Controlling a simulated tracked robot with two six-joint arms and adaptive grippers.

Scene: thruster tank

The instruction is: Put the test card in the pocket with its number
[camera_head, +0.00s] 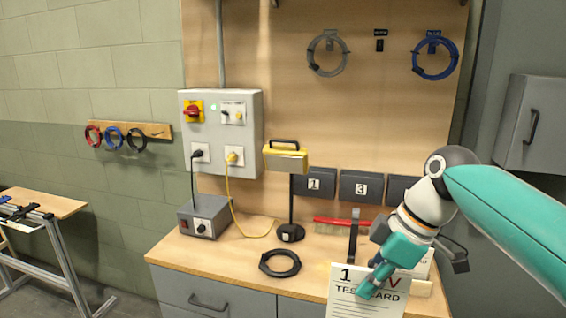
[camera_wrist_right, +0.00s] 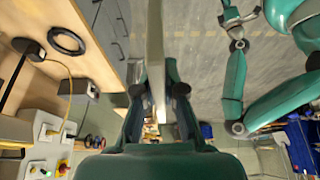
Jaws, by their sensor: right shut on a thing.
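My right gripper (camera_head: 372,284) is shut on the white test card (camera_head: 345,304) and holds it upright at the bench front. The card reads "1", a partly covered red "V" and "TEST CARD"; its lower end is cut off. In the right wrist view, the card (camera_wrist_right: 155,45) shows edge-on between the fingers (camera_wrist_right: 160,95). Dark wall pockets stand behind: pocket 1 (camera_head: 315,183), pocket 3 (camera_head: 361,187) and a third pocket (camera_head: 399,188), its number hidden by my arm. What seems my left gripper (camera_wrist_right: 238,20) shows small in the wrist view, its jaws unclear.
A yellow lamp (camera_head: 286,158) on a stand is left of the pockets. A black cable ring (camera_head: 280,264), a red brush (camera_head: 335,224) and a dark upright tool (camera_head: 353,238) are on the bench. A pale block (camera_head: 421,289) is partly behind my gripper. The bench's front left is clear.

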